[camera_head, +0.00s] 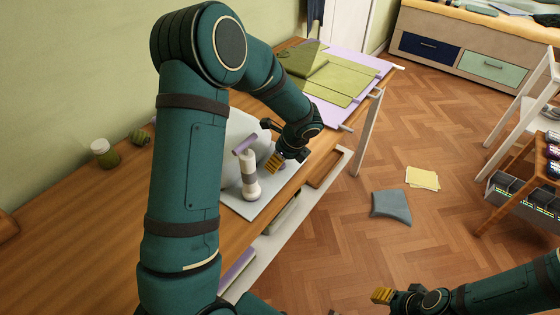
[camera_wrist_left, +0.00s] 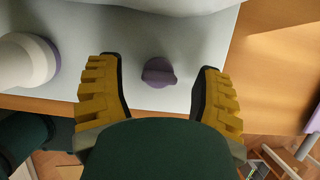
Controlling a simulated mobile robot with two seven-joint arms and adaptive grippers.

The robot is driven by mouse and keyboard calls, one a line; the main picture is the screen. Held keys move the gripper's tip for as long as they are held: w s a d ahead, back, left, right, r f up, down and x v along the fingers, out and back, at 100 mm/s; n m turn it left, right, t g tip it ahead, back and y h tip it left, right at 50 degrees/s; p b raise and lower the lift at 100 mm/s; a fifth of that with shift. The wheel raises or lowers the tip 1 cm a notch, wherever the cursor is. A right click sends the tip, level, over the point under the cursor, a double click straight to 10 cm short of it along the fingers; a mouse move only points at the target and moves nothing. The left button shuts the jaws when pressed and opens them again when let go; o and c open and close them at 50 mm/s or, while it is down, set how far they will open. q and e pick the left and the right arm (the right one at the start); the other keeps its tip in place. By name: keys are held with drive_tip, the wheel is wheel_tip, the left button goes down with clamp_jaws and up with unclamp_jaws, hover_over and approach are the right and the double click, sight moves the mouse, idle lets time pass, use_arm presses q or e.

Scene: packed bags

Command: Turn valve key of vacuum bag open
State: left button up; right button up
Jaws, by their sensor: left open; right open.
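The pale grey-white vacuum bag (camera_head: 235,132) lies on the wooden table, partly hidden behind my left arm. In the left wrist view, the purple valve key (camera_wrist_left: 158,72) sits on a pale flat surface. My left gripper (camera_wrist_left: 160,90) is open, with one yellow ridged finger on each side of the key and a gap to both. In the head view this gripper (camera_head: 272,145) is over the bag's right side. My right gripper (camera_head: 384,297) is open and low over the floor at the bottom, partly out of frame.
A white cylinder with a purple handle (camera_head: 249,178) stands close beside my left gripper; its purple-ringed end (camera_wrist_left: 28,60) shows at left. A jar (camera_head: 104,153) stands at the back left. Folded green cloth (camera_head: 335,80) lies farther along the table.

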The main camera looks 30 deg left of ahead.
use_arm(q)
drive_tip(key=shift+f, duration=0.15)
clamp_jaws()
drive_tip(key=shift+n, duration=0.4)
drive_tip(key=n+g+p, duration=0.2)
drive_tip(key=n, duration=0.1)
drive_tip(key=shift+n, duration=0.4)
drive_tip(key=n+g+p, duration=0.1)
drive_tip(key=n, duration=0.2)
drive_tip(key=shift+n+h+p, duration=0.3)
drive_tip(key=shift+h+p, duration=0.05)
drive_tip(key=shift+h, duration=0.05)
drive_tip(key=n+g+h+p, duration=0.1)
drive_tip(key=n, duration=0.2)
drive_tip(key=shift+n, duration=0.3)
drive_tip(key=shift+s+n+g+h+p, duration=0.1)
drive_tip(key=shift+n+g+h+p, duration=0.45)
drive_tip(key=shift+n, duration=1.45)
drive_tip(key=shift+f+h, duration=0.1)
drive_tip(key=shift+h, duration=0.15)
